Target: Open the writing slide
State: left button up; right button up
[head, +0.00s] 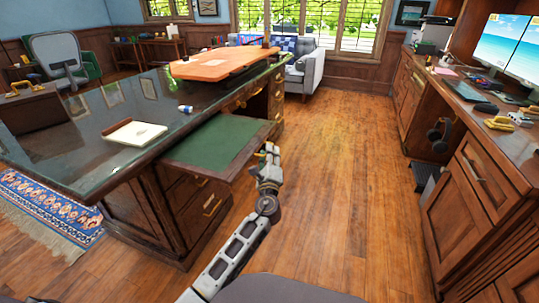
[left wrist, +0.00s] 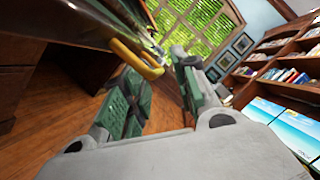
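The writing slide (head: 215,142) is a green-topped wooden board standing out from the side of the large desk, above its drawers. My left gripper (head: 268,158) is at the slide's outer end. In the left wrist view its two green-padded fingers (left wrist: 160,95) are apart, with nothing gripped between them. A brass handle (left wrist: 138,56) reaches toward the gap near the fingertips; I cannot tell whether it touches a finger. My right gripper is not in view.
The dark glossy desk top (head: 90,125) holds a notepad (head: 134,133) and an orange board (head: 222,64). Drawers with brass handles (head: 212,205) sit below the slide. The wooden floor (head: 340,170) is clear to the right, up to a cabinet (head: 478,200) with monitors above.

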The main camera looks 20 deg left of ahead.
pick_arm(q)
jog(key=v, duration=1.1)
jog(key=shift+s+d, duration=0.2)
jog(key=shift+s, duration=0.15)
jog(key=shift+a, duration=0.1)
dwell(0.4)
